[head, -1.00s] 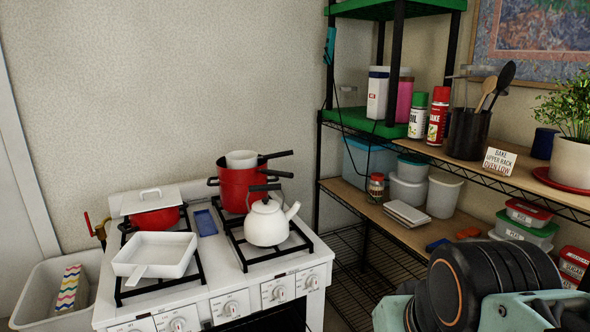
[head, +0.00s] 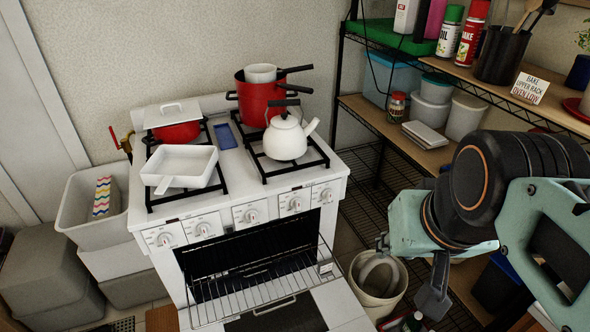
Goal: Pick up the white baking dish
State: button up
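The white baking dish (head: 188,163) is a shallow square dish with a short handle pointing to the front left. It sits level and looks empty on the front left grate of the white stove (head: 243,213). My gripper (head: 405,280) hangs at the lower right, well apart from the dish, over the floor area right of the stove. Its fingers are spread apart, with nothing seen between them. Part of the fingers blends with the pale bin behind.
A red lidded pot (head: 177,130) stands behind the dish. A white kettle (head: 286,138) and a red saucepan (head: 258,100) stand to its right. The oven is open with a rack (head: 262,290) sticking out. A pale bin (head: 393,300) and wire shelving (head: 370,205) are at right.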

aim_at(184, 166)
jog(key=u, duration=1.25)
